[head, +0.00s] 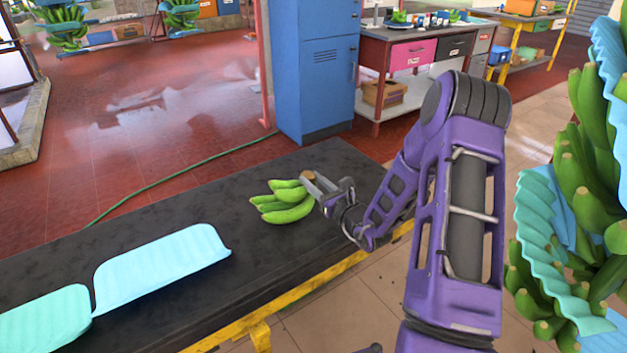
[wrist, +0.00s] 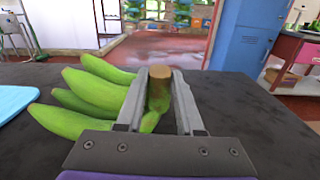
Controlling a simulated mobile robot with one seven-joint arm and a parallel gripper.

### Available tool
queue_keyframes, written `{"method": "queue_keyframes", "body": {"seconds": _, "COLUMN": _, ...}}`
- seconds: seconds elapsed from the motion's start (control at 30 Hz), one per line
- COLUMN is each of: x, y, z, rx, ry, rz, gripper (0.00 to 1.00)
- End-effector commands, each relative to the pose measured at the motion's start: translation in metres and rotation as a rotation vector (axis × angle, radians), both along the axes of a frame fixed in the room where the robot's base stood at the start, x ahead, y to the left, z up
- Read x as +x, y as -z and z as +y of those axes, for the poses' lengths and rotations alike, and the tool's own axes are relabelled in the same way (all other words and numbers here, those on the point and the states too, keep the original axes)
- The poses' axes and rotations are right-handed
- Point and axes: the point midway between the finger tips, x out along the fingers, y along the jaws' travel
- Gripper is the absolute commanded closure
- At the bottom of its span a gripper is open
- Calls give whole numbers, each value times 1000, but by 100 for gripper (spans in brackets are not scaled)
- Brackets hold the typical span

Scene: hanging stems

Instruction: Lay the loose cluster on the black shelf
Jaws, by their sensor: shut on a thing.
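The loose cluster of green bananas (head: 285,203) is at the black shelf (head: 180,205), toward its far right part. Its fruits point left, and it looks to be lying on the surface or just above it; I cannot tell which. My gripper (head: 322,183) comes from the right and is shut on the cluster's cut brown stem. In the wrist view the stem (wrist: 159,88) stands between the two fingers, with the bananas (wrist: 88,98) fanned out to the left. The underside of the cluster is hidden.
A pale blue pad (head: 162,262) and a green pad (head: 45,320) lie on the shelf to the left. Bare shelf lies between them and the cluster. A hanging stem with bananas (head: 590,180) is at the right. A blue locker (head: 315,70) stands behind.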

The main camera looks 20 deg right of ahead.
Motion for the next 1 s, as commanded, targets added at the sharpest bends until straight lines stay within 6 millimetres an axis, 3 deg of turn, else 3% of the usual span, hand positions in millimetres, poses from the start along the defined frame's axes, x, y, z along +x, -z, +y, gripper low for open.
{"method": "queue_keyframes", "body": {"seconds": 0.83, "x": 1, "y": 6, "z": 0, "rx": 2, "ry": -1, "rz": -6, "gripper": 100}}
{"method": "queue_keyframes", "body": {"seconds": 0.87, "x": 1, "y": 5, "z": 0, "rx": 2, "ry": -1, "rz": -6, "gripper": 59}}
{"method": "queue_keyframes", "body": {"seconds": 1.0, "x": 0, "y": 6, "z": 0, "rx": 1, "ry": 0, "rz": -4, "gripper": 33}}
